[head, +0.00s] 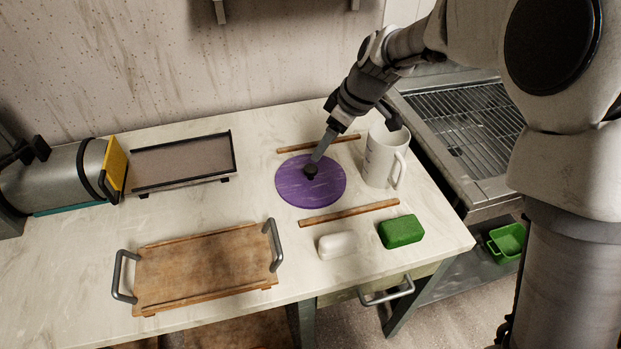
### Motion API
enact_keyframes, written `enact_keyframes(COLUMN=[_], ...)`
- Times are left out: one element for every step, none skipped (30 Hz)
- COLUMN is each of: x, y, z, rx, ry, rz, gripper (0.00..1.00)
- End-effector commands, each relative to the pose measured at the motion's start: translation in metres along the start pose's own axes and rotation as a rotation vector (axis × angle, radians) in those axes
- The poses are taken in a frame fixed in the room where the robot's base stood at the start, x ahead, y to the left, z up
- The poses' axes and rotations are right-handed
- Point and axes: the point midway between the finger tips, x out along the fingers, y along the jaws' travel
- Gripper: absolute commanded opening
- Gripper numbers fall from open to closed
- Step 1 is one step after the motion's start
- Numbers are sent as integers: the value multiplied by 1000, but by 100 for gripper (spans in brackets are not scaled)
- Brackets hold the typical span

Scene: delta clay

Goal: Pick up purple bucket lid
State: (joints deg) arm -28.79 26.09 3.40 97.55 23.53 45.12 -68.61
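The purple bucket lid (322,190) is a flat round disc with a small dark knob (311,171) at its middle. It lies on the pale worktop between two thin wooden strips. My gripper (314,162) reaches down from the upper right, and its fingertips are at the knob. One finger shows in front; the other finger is hidden or too small to make out, so I cannot tell whether the knob is gripped.
A white jug (380,160) stands close to the right of the lid. A white block (338,244) and a green block (401,231) lie in front. A wooden tray (205,268) with metal handles is front left, and a dark-framed tray (183,162) is behind it. A wire-rack basin (465,130) is at right.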

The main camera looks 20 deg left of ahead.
Motion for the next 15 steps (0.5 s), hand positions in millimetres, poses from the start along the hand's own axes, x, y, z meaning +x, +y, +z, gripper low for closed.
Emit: enact_keyframes(x=[15,21,29,34,39,44,48,51,54,56,56,58,59,60,63], y=[-1,-1,0,0,-1,0,0,0,0,0,0,0,0,0,0], z=[1,1,1,1,1,1,0,0,0,0,0,0,0,0,1], rx=[-1,0,0,1,0,0,1,1,1,1,1,1,0,0,0], ry=[-2,-2,-2,-2,-2,-1,-1,0,0,0,0,0,0,0,-1], rz=[-3,-4,-2,-2,-2,-1,-1,-1,0,0,0,1,1,0,0], gripper=[74,74,74,74,74,74,74,74,74,74,74,74,74,74,74])
